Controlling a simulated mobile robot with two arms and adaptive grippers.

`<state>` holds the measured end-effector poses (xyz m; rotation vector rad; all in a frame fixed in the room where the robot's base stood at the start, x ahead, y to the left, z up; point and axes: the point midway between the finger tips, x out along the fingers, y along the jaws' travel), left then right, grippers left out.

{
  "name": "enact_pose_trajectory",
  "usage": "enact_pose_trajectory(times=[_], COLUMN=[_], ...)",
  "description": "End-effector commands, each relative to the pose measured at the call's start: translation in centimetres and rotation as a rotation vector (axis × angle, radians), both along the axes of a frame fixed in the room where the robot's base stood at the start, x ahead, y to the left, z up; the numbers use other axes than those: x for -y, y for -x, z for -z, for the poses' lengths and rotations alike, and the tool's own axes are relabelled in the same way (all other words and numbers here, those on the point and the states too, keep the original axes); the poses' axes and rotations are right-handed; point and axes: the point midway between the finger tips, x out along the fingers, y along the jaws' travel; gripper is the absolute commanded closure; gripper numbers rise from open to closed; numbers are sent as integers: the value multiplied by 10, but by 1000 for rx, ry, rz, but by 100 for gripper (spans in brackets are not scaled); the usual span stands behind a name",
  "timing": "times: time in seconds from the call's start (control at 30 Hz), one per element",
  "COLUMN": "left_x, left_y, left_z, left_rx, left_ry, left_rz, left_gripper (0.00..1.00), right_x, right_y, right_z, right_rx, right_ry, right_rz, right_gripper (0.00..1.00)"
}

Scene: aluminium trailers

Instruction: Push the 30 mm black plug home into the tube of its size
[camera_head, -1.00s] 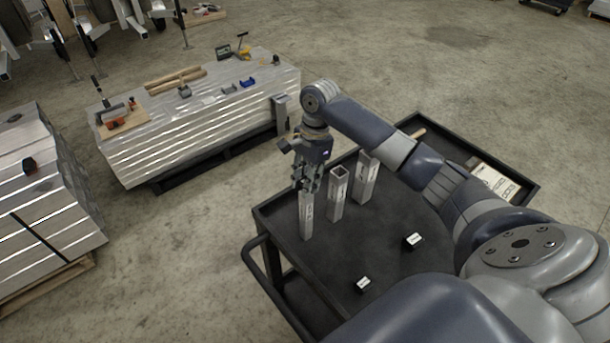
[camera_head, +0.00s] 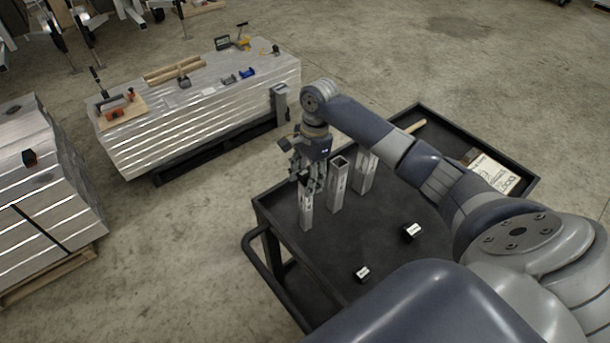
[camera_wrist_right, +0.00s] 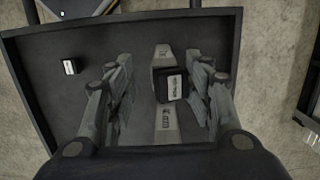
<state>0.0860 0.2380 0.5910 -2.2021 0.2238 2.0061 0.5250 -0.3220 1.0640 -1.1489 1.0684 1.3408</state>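My right gripper (camera_head: 308,187) points down over the leftmost upright square tube (camera_head: 306,214) at the cart's left edge. In the right wrist view its fingers (camera_wrist_right: 165,95) are spread apart. A black plug with a white label (camera_wrist_right: 173,84) lies between them, with a gap on the left side and the right finger close to it. It appears to be at the grey tube (camera_wrist_right: 166,128); how deep it sits I cannot tell. Two more upright tubes stand beside, a middle one (camera_head: 338,187) and a right one (camera_head: 364,173), partly behind my arm. My left gripper is out of view.
Two black plugs with white labels lie on the black cart (camera_head: 283,205), one near the front (camera_head: 362,274) and one farther right (camera_head: 411,231). A printed box (camera_head: 493,174) lies at the cart's right end. The cart's middle is mostly clear.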

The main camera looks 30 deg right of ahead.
Motion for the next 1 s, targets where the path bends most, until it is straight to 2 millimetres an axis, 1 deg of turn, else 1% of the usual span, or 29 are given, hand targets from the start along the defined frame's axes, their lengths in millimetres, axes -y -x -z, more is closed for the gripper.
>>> enact_pose_trajectory(times=[0.23,0.37,0.47,0.7,0.8,0.9,1.0], left_x=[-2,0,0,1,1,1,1], left_y=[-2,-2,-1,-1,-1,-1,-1], left_z=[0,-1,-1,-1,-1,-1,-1], left_rx=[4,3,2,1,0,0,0], left_ry=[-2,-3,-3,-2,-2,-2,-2], left_rz=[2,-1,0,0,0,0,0], left_gripper=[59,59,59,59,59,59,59], right_x=[0,2,4,11,14,15,17], right_y=[-1,-2,-3,-3,-3,-3,-3], right_z=[-2,-12,-28,-80,-97,-110,-117], right_rx=[4,8,9,7,6,4,2], right_ry=[0,-1,-1,0,0,0,1], right_rz=[1,1,2,0,0,1,0], right_gripper=[52,52,52,52,52,52,52])
